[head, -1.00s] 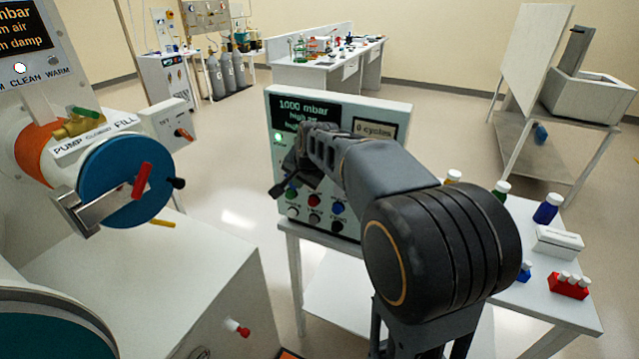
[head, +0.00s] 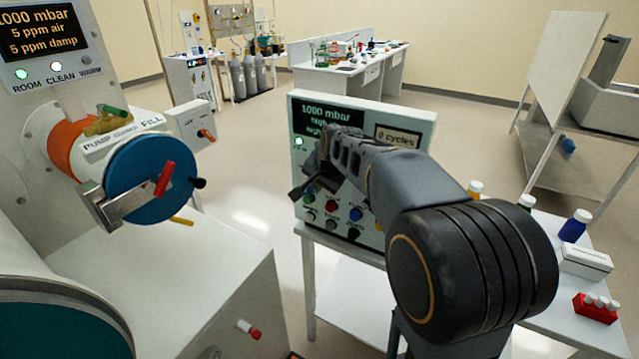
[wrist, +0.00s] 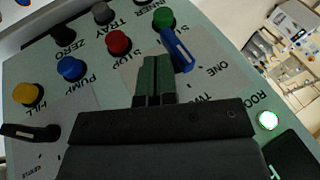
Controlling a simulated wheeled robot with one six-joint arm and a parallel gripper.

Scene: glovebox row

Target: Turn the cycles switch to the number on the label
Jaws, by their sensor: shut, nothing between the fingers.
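The control panel (head: 413,168) stands on a white table and fills much of the wrist view. A switch with a blue pointer (wrist: 177,50) sits by the words ONE and TWO, with its lower end towards ONE; it appears to be the cycles switch. My gripper (wrist: 157,64) is shut and empty, its green fingertips just left of the blue pointer in the wrist view. I cannot tell whether they touch it. In the head view my arm hides the panel's middle. A small framed plate (head: 397,137) reads "0 cycles". I cannot make out a label giving a number.
A black lever knob (wrist: 30,132) is at the left. The glovebox with its blue door (head: 150,180) stands left in the head view.

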